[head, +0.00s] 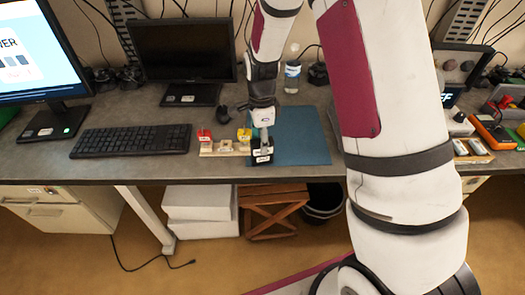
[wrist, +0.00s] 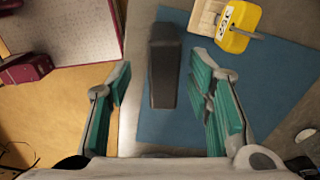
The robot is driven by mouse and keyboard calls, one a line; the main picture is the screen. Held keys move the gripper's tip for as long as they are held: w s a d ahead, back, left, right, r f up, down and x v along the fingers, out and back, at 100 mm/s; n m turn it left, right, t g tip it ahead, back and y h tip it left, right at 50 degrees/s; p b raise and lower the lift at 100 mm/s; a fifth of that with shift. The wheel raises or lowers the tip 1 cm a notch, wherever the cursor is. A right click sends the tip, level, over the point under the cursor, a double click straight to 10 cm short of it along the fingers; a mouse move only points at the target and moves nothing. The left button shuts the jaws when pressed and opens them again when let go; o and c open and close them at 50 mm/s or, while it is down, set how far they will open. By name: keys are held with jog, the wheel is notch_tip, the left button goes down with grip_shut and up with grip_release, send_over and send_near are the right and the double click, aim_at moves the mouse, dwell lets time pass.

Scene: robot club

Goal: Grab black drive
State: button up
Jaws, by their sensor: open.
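In the wrist view a dark, narrow upright block, which looks like the drive (wrist: 164,75), lies between my gripper's fingers. My gripper (head: 264,143) is directly over the drive, pointing down. In the wrist view my gripper (wrist: 162,72) is open, with a teal-padded finger on each side of the block and visible gaps on both sides. The drive's lower part is hard to make out.
A wooden holder (head: 222,149) with a red piece (head: 204,135) and a yellow piece (head: 243,134) stands close left of the drive. A keyboard (head: 132,140) lies farther left. A water bottle (head: 292,78) stands behind. The mat right of the drive is clear.

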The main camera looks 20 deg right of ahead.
aim_at(257, 159)
jog(key=shift+w+d+f+p, duration=0.15)
jog(key=shift+f+p, duration=0.5)
jog(key=shift+f, duration=2.1)
grip_shut()
